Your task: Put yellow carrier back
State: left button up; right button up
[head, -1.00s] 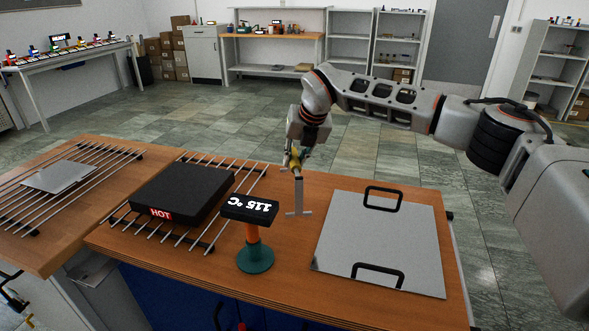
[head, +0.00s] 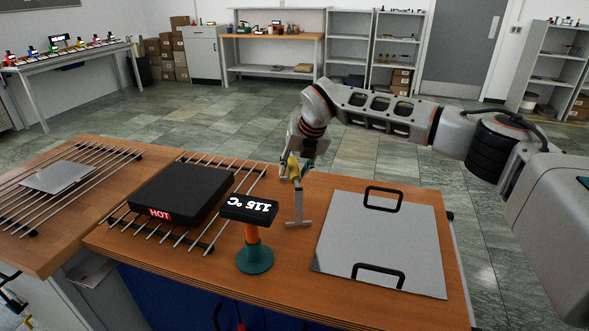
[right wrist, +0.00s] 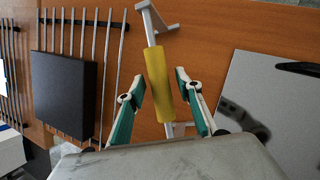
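The yellow carrier has a yellow cylinder handle (right wrist: 158,85) and grey metal T-shaped ends. In the head view its near grey end (head: 298,208) stands upright on the wooden table, between the hot plate and the grey plate. My right gripper (right wrist: 160,82) is open. In the wrist view its two fingertips are apart on either side of the handle, with gaps showing on both sides. In the head view the right gripper (head: 300,166) is at the handle and partly hides it. My left gripper is not in view.
A black block marked HOT (head: 182,192) sits on a rod rack left of the carrier. A 115 °C display on a green-based stand (head: 253,250) is close in front. A grey plate with two black handles (head: 380,245) lies on the right. Another rod rack (head: 105,155) holds a grey plate.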

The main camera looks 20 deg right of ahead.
jog(key=shift+r, duration=0.3)
jog(key=p+v, duration=0.1)
jog(key=v, duration=0.3)
jog(key=shift+s+r, duration=0.1)
jog(key=shift+r, duration=0.25)
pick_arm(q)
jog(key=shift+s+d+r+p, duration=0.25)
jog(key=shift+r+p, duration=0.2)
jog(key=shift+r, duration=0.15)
pick_arm(e)
jog(key=v, duration=0.6)
jog(key=shift+s+r, duration=0.35)
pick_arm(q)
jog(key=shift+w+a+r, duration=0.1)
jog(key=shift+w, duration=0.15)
